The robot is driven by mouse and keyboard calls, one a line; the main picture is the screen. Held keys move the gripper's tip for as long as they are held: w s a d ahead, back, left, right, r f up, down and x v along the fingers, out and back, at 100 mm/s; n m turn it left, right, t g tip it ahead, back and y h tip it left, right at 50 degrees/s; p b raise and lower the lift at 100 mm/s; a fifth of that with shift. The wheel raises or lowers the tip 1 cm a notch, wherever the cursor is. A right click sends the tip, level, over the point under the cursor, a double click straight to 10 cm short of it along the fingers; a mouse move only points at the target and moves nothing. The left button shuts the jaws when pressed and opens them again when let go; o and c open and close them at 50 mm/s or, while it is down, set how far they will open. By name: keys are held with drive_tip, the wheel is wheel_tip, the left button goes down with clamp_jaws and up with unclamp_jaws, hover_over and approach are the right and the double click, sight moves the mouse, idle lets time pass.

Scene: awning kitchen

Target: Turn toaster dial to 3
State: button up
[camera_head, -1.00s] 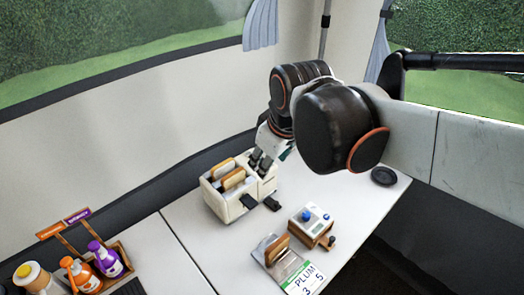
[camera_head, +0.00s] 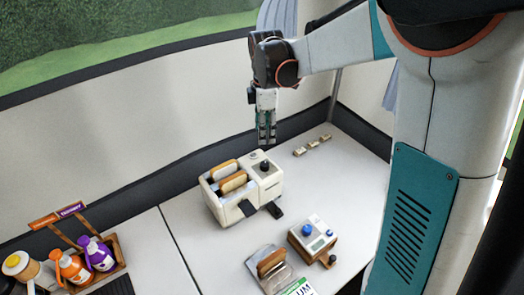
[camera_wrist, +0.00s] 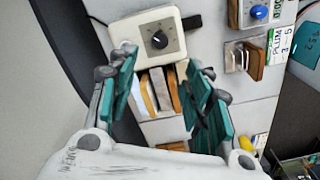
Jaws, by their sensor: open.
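The cream toaster (camera_head: 225,207) stands on the white table with slices of toast (camera_head: 233,181) in its slots. Its black dial (camera_head: 264,167) sits on the top panel; in the wrist view the dial (camera_wrist: 159,40) shows a light pointer line, but its markings are too small to read. My gripper (camera_head: 266,140) points down just above and behind the dial in the head view, apart from it. In the wrist view my gripper's teal fingers (camera_wrist: 160,95) are spread wide and empty, with the toast slots between them and the dial beyond.
A small box with a blue knob (camera_head: 306,231) stands right of the toaster, near a bread holder (camera_head: 270,262) with a PLUM card (camera_head: 299,287). A bottle caddy (camera_head: 118,262) is at left. Small blocks (camera_head: 312,145) lie behind. The dark back ledge is close to my gripper.

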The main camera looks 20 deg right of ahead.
sight(265, 164)
wheel_tip(265, 164, down, 14)
drive_tip(key=b, duration=0.4)
drive_tip(key=shift+r, duration=0.2)
drive_tip(key=shift+c, duration=0.3)
clamp_jaws()
